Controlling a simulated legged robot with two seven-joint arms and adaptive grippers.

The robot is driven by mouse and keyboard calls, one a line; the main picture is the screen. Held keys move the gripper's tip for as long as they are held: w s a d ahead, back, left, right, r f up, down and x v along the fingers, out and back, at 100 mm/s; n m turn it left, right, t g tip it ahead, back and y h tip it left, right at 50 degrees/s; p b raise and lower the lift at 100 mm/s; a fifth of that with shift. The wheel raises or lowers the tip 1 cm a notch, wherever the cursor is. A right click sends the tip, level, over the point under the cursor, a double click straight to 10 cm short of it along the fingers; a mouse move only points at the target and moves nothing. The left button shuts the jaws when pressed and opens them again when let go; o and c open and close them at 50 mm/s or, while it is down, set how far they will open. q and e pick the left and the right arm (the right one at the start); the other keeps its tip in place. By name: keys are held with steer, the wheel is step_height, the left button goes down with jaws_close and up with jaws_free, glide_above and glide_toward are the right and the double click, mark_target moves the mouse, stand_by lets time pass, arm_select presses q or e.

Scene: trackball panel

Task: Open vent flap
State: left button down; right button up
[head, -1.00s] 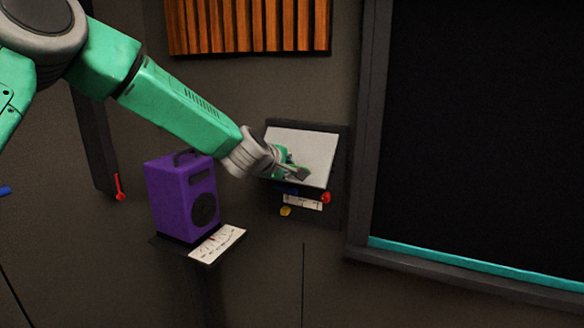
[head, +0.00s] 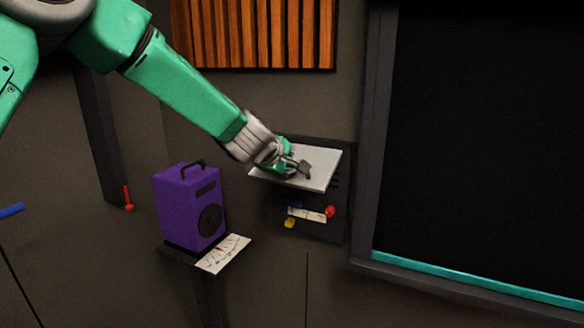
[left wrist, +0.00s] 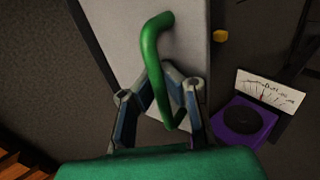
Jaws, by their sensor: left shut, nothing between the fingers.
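The vent flap (head: 318,166) is a light grey plate on the dark wall panel. It is swung out from the panel at its lower edge, tilted toward level. In the left wrist view the flap (left wrist: 135,35) carries a curved green handle (left wrist: 150,42). My left gripper (head: 302,168) is at the flap's outer face, by the handle. In the left wrist view its closed fingers (left wrist: 168,68) overlap the handle's curve; I cannot tell whether they touch it. Nothing is gripped. My right gripper is out of view.
Below the flap, the panel has a red knob (head: 330,211), a yellow knob (head: 289,223) and a white label (head: 307,215). A purple speaker box (head: 188,208) stands on a small shelf at left. A large dark framed screen (head: 480,140) is at right.

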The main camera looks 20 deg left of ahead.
arm_select(q)
steer(key=shift+s+f, duration=0.1)
steer(key=c, duration=1.6)
jaws_free()
steer(key=shift+s, duration=0.15)
steer(key=shift+s+r, duration=0.1)
steer(key=shift+r, duration=0.1)
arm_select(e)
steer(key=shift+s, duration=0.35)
arm_select(q)
steer(key=v, duration=1.2)
steer(key=shift+f, duration=0.1)
steer(key=shift+a, duration=0.1)
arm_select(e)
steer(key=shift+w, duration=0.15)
